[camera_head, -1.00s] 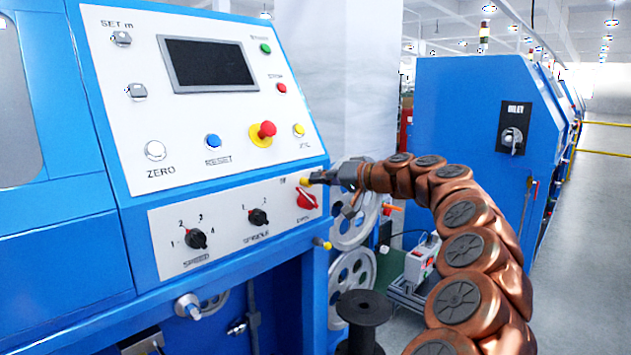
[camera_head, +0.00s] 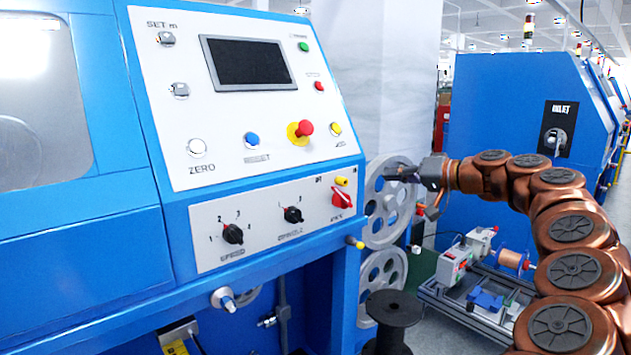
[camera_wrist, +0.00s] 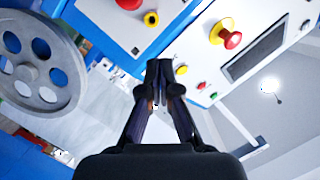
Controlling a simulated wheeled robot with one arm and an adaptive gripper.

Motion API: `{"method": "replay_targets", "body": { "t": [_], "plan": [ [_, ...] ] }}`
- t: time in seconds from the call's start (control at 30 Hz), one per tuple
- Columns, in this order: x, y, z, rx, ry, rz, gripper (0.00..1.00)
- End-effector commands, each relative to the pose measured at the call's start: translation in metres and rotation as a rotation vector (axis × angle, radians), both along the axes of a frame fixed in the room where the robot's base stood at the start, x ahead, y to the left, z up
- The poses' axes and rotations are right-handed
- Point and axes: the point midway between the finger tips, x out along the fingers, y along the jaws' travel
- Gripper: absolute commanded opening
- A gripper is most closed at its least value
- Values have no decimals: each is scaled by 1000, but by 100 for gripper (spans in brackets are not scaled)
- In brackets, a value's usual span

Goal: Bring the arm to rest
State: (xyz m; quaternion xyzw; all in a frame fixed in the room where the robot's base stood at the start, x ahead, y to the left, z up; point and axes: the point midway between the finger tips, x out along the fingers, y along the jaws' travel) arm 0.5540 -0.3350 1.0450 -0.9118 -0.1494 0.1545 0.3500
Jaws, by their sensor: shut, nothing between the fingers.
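My gripper (camera_head: 392,173) is at the end of my copper-coloured arm, to the right of the blue machine's control panel. It stands apart from the panel, in front of a grey spoked pulley wheel (camera_head: 374,200) in the head view. In the wrist view my gripper (camera_wrist: 160,68) shows its two dark fingers meeting at the tips, with nothing between them. The red rotary switch (camera_head: 342,197) is on the lower panel, left of my gripper. A yellow button (camera_head: 341,181) sits just above that switch.
The control panel (camera_head: 180,130) carries a red emergency knob (camera_head: 304,129) and several buttons. A lower pulley (camera_head: 384,270) and a black spool (camera_head: 394,308) stand below my gripper. A small bench rig (camera_head: 480,275) is under my arm. A second blue machine (camera_head: 500,100) stands behind.

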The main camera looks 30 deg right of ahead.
Motion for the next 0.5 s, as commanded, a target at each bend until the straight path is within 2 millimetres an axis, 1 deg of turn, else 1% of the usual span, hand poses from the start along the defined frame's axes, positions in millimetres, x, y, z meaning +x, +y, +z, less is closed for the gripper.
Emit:
{"method": "replay_targets", "body": {
  "t": [0.17, 0.27, 0.37, 0.47, 0.5],
  "plan": [
    [0, 2, 0, 0, 2, 3, 0],
    [4, 19, 0, -5, 17, 34, 0],
    [9, 60, -1, -21, 54, 102, 0],
    [11, 118, -5, -51, 116, 197, 0],
    [10, 143, -8, -67, 145, 235, 0]
  ]
}}
